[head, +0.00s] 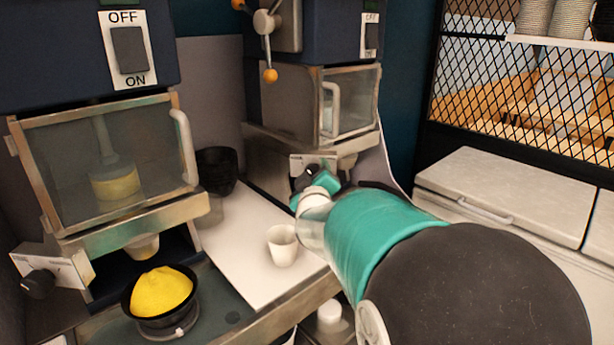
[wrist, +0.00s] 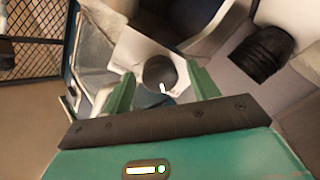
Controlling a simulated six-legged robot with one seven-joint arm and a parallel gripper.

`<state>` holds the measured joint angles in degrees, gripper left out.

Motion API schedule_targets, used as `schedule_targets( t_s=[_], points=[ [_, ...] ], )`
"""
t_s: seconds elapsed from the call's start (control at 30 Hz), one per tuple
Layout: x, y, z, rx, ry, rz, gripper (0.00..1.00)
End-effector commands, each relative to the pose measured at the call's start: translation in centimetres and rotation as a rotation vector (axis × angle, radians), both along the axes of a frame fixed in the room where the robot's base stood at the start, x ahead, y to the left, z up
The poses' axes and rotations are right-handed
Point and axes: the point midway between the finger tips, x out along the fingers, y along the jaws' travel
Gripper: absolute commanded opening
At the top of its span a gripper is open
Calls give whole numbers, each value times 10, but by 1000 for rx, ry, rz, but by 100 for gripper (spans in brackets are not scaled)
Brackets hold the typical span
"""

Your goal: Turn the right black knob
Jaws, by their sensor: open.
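The right black knob (wrist: 158,70) sits on a pale plate (wrist: 136,50) on the right machine (head: 285,100). In the wrist view the knob lies between the two teal fingers of my gripper (wrist: 160,76). The fingers stand apart, one on each side of it; I cannot tell whether either touches it. A short white mark shows on the knob. In the head view my gripper (head: 318,182) is in front of the right machine's lower front, and my arm hides part of that area. The left black knob (head: 38,284) is on the left machine (head: 110,170).
A black bowl with a yellow heap (head: 160,292) stands under the left machine. A white cup (head: 282,246) stands on the white counter (head: 262,283), below and left of my gripper. Black stacked bowls (head: 216,172) stand between the machines. A white chest (head: 500,190) is at the right.

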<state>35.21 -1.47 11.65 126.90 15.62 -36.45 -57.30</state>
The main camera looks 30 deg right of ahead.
Motion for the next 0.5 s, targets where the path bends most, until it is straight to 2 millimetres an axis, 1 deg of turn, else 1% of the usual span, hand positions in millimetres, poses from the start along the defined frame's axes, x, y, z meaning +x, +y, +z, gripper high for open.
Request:
schedule_targets(
  t_s=[0.03,0.17,0.2,0.27,0.5],
  points=[
    [0,0,0,0,0,0,60],
    [0,0,0,0,0,0,34],
    [0,0,0,0,0,0,26],
    [0,0,0,0,0,0,15],
    [0,0,0,9,-7,-1,16]
  ],
)
